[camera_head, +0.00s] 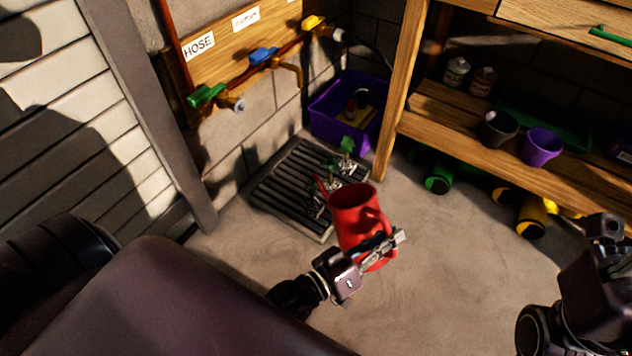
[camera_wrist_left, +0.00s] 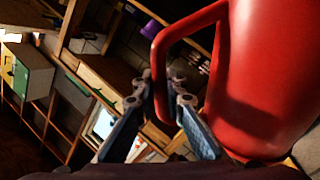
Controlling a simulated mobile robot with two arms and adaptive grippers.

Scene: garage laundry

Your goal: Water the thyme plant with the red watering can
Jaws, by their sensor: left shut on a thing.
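The red watering can (camera_head: 352,215) is held above the floor at the front edge of the drain grate. My left gripper (camera_head: 384,246) is shut on its handle. In the left wrist view, the fingers (camera_wrist_left: 160,97) close around the handle of the red can (camera_wrist_left: 265,80). The can's spout points toward the grate. Several small plants with pale labels (camera_head: 347,146) stand on the dark slatted grate (camera_head: 282,185), partly hidden behind the can. I cannot tell which one is the thyme. My right gripper (camera_head: 604,228) is at the right edge; its fingers are unclear.
A purple crate (camera_head: 322,122) stands behind the grate. Hose taps (camera_head: 262,56) are on the wall board. A wooden shelf (camera_head: 470,130) with pots (camera_head: 541,147) stands at the right, its post near the plants. Yellow-black items (camera_head: 530,215) lie beneath it. The floor in front is clear.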

